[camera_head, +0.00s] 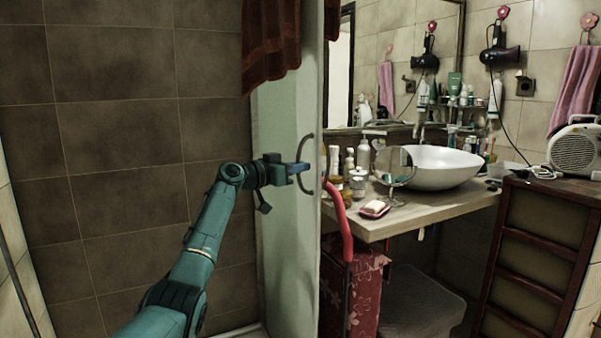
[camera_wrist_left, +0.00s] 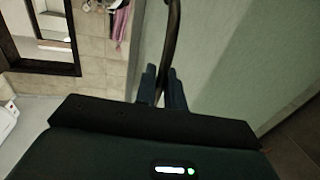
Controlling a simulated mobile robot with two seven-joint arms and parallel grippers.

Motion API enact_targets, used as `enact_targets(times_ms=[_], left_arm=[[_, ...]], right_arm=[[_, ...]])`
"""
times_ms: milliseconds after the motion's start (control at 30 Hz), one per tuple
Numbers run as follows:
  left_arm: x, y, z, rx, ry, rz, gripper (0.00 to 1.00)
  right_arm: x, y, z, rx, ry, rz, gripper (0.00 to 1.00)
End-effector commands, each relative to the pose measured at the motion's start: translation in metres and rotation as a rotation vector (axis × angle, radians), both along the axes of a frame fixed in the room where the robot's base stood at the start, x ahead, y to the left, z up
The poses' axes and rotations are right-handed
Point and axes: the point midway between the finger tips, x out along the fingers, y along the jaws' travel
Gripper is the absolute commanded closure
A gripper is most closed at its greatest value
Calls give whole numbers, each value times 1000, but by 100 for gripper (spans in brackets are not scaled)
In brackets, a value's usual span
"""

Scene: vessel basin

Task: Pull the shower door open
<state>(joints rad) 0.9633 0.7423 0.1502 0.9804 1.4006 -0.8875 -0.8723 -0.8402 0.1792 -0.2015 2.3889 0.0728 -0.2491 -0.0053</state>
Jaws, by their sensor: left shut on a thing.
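The shower door (camera_head: 284,225) is a pale panel standing edge-on near the middle of the head view, with a dark red towel (camera_head: 270,45) over its top. A dark curved handle (camera_head: 303,152) is on it. My left gripper (camera_head: 303,168) reaches in from the left and is shut on the handle. In the left wrist view the handle (camera_wrist_left: 172,40) runs down between the two blue fingers of my gripper (camera_wrist_left: 162,88), with the pale door surface (camera_wrist_left: 215,55) behind it. My right gripper is in neither view.
Right of the door, a counter (camera_head: 440,213) holds a white basin (camera_head: 432,166), a round mirror (camera_head: 394,165) and several bottles. A red curved bar (camera_head: 341,215) and a red patterned bin (camera_head: 360,290) stand close by. A brown drawer unit (camera_head: 535,250) is at right.

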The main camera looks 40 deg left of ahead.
Motion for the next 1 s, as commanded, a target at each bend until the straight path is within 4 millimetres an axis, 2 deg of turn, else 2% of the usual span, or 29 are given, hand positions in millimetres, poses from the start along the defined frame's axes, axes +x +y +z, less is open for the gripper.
enact_targets(times_ms=[300,333,533,833,1000], left_arm=[[0,1,0,-1,1,2,100],[0,1,0,-1,1,2,88],[0,1,0,0,1,1,73],[-3,2,-1,1,1,1,73],[-24,6,-3,6,2,2,73]], right_arm=[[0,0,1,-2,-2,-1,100],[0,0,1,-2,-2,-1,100],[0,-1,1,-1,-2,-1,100],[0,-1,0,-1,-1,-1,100],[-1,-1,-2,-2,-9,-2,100]])
